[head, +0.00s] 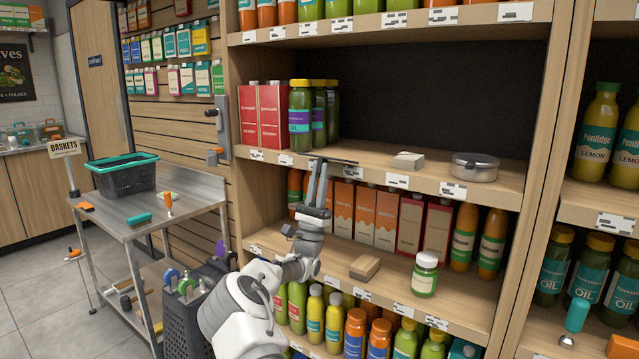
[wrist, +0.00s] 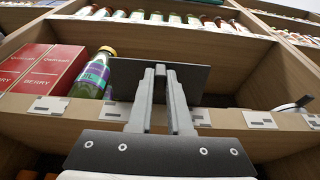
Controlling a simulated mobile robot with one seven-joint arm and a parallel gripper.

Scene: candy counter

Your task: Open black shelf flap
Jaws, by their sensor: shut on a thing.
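The black shelf flap (head: 342,161) shows almost edge-on in the head view, as a thin dark plate at the front edge of the middle shelf. In the wrist view the flap (wrist: 195,78) is a dark panel beyond my fingers, behind the shelf's front edge. My gripper (head: 318,164) reaches up from below to the flap. In the wrist view my gripper (wrist: 161,70) has its fingertips at the flap and is shut on it. The exact contact at the fingertips is hard to see.
Green bottles (head: 300,112) and red cartons (head: 262,114) stand left of the flap. A small grey block (head: 408,160) and a round metal tin (head: 474,166) sit to the right.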

